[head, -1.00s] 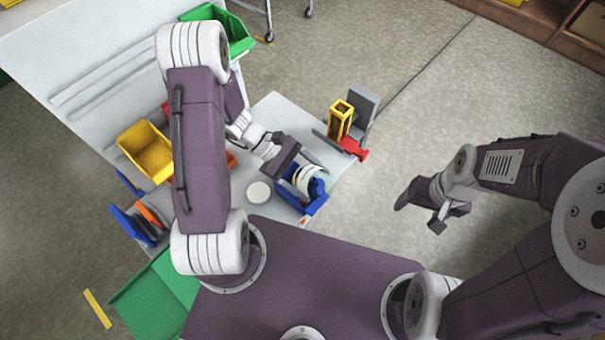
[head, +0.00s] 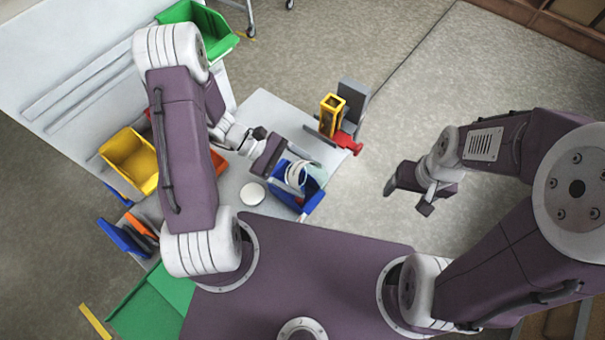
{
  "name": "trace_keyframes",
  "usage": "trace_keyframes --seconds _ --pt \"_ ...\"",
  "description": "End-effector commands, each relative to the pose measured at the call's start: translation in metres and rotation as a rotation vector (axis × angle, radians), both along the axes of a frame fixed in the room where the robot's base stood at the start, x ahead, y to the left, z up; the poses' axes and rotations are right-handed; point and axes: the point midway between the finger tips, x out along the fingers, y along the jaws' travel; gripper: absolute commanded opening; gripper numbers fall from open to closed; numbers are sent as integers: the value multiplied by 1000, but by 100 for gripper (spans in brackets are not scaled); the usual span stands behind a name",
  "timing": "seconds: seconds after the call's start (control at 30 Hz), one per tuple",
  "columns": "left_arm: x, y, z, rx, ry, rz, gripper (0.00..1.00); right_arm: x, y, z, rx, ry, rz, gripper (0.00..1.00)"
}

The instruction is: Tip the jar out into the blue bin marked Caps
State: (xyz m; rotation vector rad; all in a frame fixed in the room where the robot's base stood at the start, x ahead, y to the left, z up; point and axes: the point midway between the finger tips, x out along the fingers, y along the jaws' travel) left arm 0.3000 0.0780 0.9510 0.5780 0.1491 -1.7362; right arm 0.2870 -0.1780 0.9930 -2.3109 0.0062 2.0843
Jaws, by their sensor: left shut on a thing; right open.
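My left gripper (head: 275,160) is shut on the jar (head: 296,174), a clear vessel with white bands. The jar is tilted over the blue bin (head: 303,203), close above it or partly inside it; I cannot tell which. The jar and gripper hide much of the bin's inside, and I cannot make out any caps or the bin's label. A round white disc (head: 252,194), which looks like a lid, lies on the table left of the bin. My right gripper (head: 408,196) is open and empty, over the floor to the right of the table.
A yellow holder (head: 332,115), a grey box (head: 354,97) and a red object (head: 346,141) stand at the table's right corner. A yellow bin (head: 130,158) is on the left, and a green bin (head: 198,28) is at the back. The floor on the right is clear.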

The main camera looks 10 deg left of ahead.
Motion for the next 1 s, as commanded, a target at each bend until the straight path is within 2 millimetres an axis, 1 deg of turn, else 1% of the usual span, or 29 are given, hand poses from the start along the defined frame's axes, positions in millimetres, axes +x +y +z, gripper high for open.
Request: trace_keyframes --seconds 0.17,0.23,0.3,0.33,0.37,0.47,0.5,0.53,0.57,0.63,0.73,0.77,0.87,0.93,0.97,1.0 --pt "0 0 1 0 0 0 24 0 0 0 0 0 0 74" --pt "0 0 10 0 -1 0 24 0 0 9 0 0 0 74" --pt "0 0 24 0 -1 0 24 0 0 23 0 0 0 74" --pt "0 0 27 0 -1 0 24 0 0 25 0 0 0 74" --pt "0 0 25 0 -1 0 24 0 0 23 0 -1 0 74" --pt "0 0 7 0 1 0 24 0 0 7 0 0 0 74" --pt "0 0 -3 -1 1 0 24 0 0 -1 0 0 0 74" --pt "0 0 -6 0 1 0 24 0 0 -3 0 0 0 74" --pt "0 0 -5 0 0 0 24 0 0 -2 0 1 0 74" --pt "0 0 4 0 -1 0 24 0 0 7 0 1 0 74" --pt "0 0 24 0 -1 0 24 0 0 26 0 0 0 74" --pt "0 0 27 0 0 0 24 0 0 28 0 0 0 74" --pt "0 0 13 0 1 0 24 0 0 15 0 -1 0 74" --pt "0 0 -2 0 1 0 24 0 0 2 0 0 0 74" --pt "0 0 -6 0 0 0 24 0 0 -1 0 0 0 74" --pt "0 0 -4 0 -1 0 24 0 0 2 0 1 0 74"
